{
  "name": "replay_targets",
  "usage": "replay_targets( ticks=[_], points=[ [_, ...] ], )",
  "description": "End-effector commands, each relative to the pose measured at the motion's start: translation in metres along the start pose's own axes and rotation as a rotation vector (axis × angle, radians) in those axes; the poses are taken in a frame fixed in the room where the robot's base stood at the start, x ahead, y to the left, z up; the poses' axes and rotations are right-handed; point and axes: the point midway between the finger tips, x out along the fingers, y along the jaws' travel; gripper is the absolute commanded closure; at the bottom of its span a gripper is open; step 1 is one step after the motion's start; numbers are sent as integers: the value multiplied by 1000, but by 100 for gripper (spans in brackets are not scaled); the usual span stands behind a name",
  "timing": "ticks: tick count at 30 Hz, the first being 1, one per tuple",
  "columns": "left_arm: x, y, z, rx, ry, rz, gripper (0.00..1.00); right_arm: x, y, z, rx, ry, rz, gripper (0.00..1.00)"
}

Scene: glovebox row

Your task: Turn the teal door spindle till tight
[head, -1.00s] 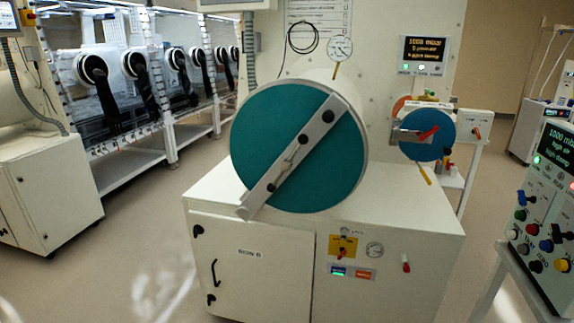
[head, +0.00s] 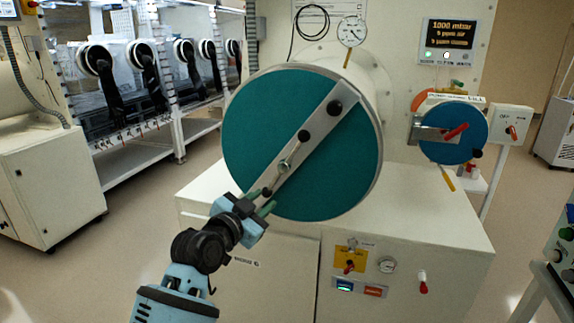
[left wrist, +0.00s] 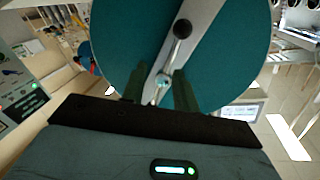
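The large round teal door (head: 245,140) faces me, with a pale metal bar slanting across it. The spindle (head: 284,165) is a small metal hub on the bar, with a crank running up to a black knob (head: 304,136). My left gripper (head: 260,199) is in front of the door's lower left, near the bar's lower end. In the left wrist view its two dark green fingers (left wrist: 159,82) stand apart, with the spindle hub (left wrist: 162,78) showing between and beyond them. I cannot tell whether they touch anything. My right gripper is not in view.
A smaller blue door (head: 440,145) with a red handle is to the right. A gauge (head: 351,31) and a display (head: 447,38) are above. The white cabinet (head: 430,215) carries switches below the door. A glovebox row stands at the left. Open floor lies between.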

Motion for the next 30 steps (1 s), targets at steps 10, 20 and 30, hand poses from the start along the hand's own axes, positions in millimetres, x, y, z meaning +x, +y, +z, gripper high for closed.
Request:
replay_targets(
  ticks=[10, 20, 30],
  points=[
    [14, -17, -50, 70, 63, 9, 70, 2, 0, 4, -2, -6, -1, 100],
    [31, -17, -51, 67, 62, 9, 70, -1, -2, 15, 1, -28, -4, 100],
    [70, -16, -53, 67, 62, 8, 70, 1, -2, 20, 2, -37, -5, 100]
  ],
)
